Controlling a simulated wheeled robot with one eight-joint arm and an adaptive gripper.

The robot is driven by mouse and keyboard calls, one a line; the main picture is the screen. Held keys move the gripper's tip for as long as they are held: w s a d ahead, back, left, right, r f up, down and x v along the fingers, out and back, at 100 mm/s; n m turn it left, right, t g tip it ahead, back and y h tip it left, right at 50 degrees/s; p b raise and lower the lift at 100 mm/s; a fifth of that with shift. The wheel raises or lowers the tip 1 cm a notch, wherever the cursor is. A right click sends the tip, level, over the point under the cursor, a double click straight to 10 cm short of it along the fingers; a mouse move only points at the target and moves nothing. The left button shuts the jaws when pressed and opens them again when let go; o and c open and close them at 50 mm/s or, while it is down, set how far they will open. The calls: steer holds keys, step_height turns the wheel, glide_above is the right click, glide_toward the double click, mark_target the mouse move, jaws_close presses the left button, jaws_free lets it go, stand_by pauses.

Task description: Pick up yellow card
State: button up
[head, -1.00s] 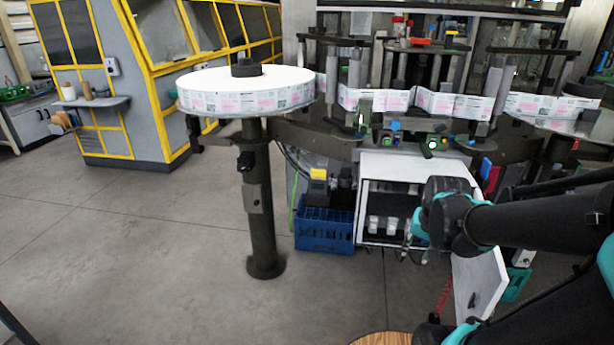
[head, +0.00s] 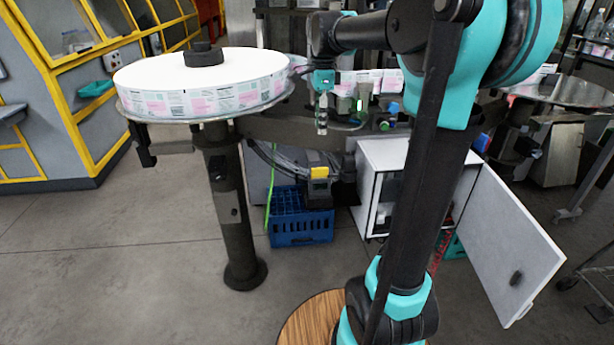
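A small yellow piece (head: 319,172) sits on top of a black device just behind the blue crate, under the machine. It is the only small loose-looking yellow thing I see; I cannot tell whether it is the card. My gripper (head: 322,125) hangs pointing down in front of the label strip, above the yellow piece in the picture and right of the reel. It appears apart from the yellow piece. Its fingers are too small to tell whether they are open or shut.
A large white label reel (head: 205,80) on a dark post stands left. A blue crate (head: 300,230) is on the floor. A white cabinet (head: 380,160) stands with its door (head: 510,240) swung open at right. My arm covers part of the cabinet. Floor at left is clear.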

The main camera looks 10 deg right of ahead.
glide_toward(320, 168)
steer(key=f, duration=0.5)
steer(key=shift+s+a+f, duration=0.1)
steer(key=shift+s, duration=0.25)
steer(key=f, duration=0.4)
steer(key=shift+w, duration=0.35)
steer(key=shift+f, duration=0.6)
steer(key=shift+c, duration=0.3)
jaws_close()
